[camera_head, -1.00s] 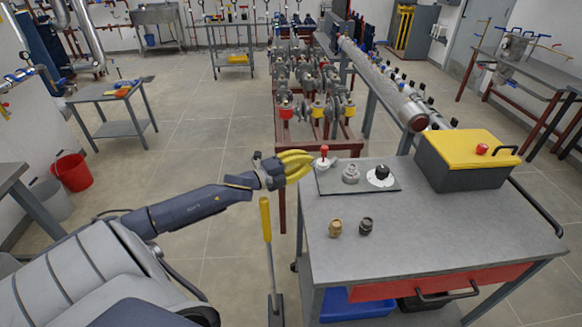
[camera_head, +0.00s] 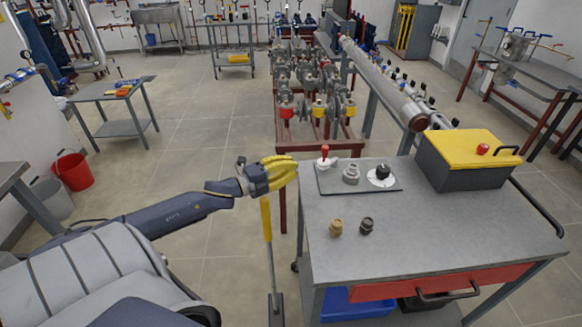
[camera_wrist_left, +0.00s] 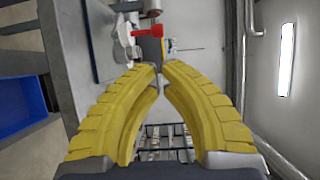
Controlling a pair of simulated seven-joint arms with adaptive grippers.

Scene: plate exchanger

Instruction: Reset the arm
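My left gripper (camera_head: 294,170) has yellow ribbed fingers and hangs just left of the cart's far left corner, above the floor. In the left wrist view its fingers (camera_wrist_left: 157,72) bow outward and come together at the tips, with nothing visible held between them. The left arm reaches in from the lower left. A panel (camera_head: 335,185) with a red-handled valve (camera_head: 324,155), a grey knob (camera_head: 351,174) and a black knob (camera_head: 382,175) lies on the cart, right of the gripper. The red handle (camera_wrist_left: 148,31) also shows beyond the fingertips in the wrist view. My right gripper is not in view.
The grey cart (camera_head: 430,233) holds two small fittings, one brass (camera_head: 336,228) and one dark (camera_head: 366,226), and a toolbox with a yellow lid (camera_head: 466,149). A yellow-handled tool (camera_head: 266,220) stands upright below my gripper. Open floor lies left of it.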

